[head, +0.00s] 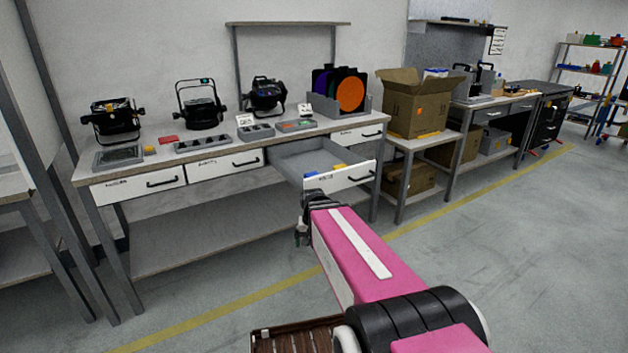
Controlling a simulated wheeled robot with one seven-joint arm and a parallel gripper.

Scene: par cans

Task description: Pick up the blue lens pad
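A small blue item (311,174), likely the blue lens pad, shows inside the open drawer (300,160), close behind its front panel at the left. A small yellow item (340,167) lies to its right in the same drawer. My pink arm reaches forward from the lower right. My gripper (301,238) hangs at the arm's far end, in front of the bench and below the drawer front in the picture. It is small and dark here, and the arm partly hides it, so I cannot tell if its fingers are apart. I see nothing held in it.
The drawer front (345,178) juts out from the workbench (225,143) near my wrist. Other drawers look shut. Several black lamps (202,108), grey trays and a rack of coloured discs (350,94) stand on top. A cardboard box (415,103) stands at right. Floor at right is clear.

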